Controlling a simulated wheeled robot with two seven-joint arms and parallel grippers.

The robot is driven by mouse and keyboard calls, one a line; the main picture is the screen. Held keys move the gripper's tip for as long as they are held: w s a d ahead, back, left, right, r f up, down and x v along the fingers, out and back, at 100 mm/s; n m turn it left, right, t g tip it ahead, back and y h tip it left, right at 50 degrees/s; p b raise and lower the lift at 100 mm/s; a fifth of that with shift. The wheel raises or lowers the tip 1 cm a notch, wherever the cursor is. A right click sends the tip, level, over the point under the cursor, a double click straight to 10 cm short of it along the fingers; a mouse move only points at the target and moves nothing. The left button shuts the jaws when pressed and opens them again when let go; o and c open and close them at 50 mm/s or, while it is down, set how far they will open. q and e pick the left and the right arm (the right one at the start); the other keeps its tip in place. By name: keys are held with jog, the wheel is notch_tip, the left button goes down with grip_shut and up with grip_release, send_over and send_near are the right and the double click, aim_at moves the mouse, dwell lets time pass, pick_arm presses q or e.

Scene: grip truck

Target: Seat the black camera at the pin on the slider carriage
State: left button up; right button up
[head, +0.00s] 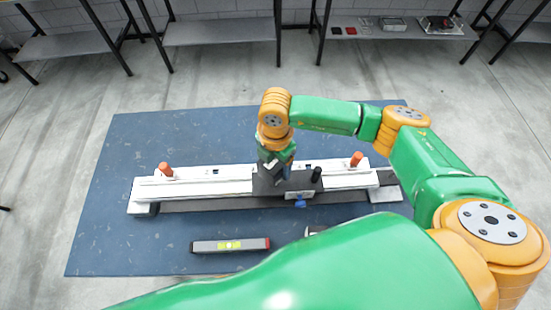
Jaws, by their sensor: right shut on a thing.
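The white slider rail (215,185) lies across the blue mat, with an orange knob (166,169) near its left end and another (356,159) near its right end. A dark, flat block (265,185) sits at mid-rail, with a short black post (316,174) on its right and a blue knob (300,203) at its front. My right gripper (281,178) points down over this block and is shut on a dark thing, apparently the black camera. The arm hides most of it; camera and carriage are hard to tell apart. The pin cannot be made out. My left gripper is out of view.
A spirit level (230,245) lies on the blue mat (120,225) in front of the rail. A small object (315,230) beside it is partly hidden by my green arm. Shelves (220,32) stand along the back wall. The mat's left side is clear.

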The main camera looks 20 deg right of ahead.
jog(key=shift+f+b, duration=2.25)
jog(key=shift+f, duration=0.55)
jog(key=o, duration=1)
jog(key=shift+c, duration=0.2)
notch_tip(320, 180, up, 6)
jog(key=shift+r+b, duration=0.25)
jog(key=shift+b, duration=0.65)
jog(key=shift+r, duration=0.35)
